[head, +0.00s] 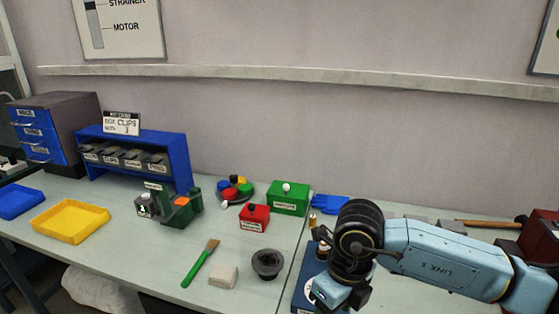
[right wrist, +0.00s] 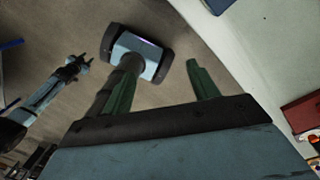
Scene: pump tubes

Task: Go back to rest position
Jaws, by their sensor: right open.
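My right arm (head: 430,255) comes in from the right in the head view and bends down over the table's right part. Its fingertips cannot be made out there. In the right wrist view the two green fingers of my right gripper (right wrist: 162,78) stand apart, with floor showing between them and nothing gripped. A slim blue-grey arm at the left of that view, seemingly my left one, ends in a small forked gripper (right wrist: 80,64). It is too small to tell its state. My left gripper does not show in the head view.
On the table (head: 140,260) are a yellow tray (head: 70,221), a blue rack (head: 181,162), a green-handled brush (head: 200,264), a dark bowl (head: 268,264), a red box (head: 254,217) and a green box (head: 289,198). A hammer (head: 490,224) lies behind my right arm.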

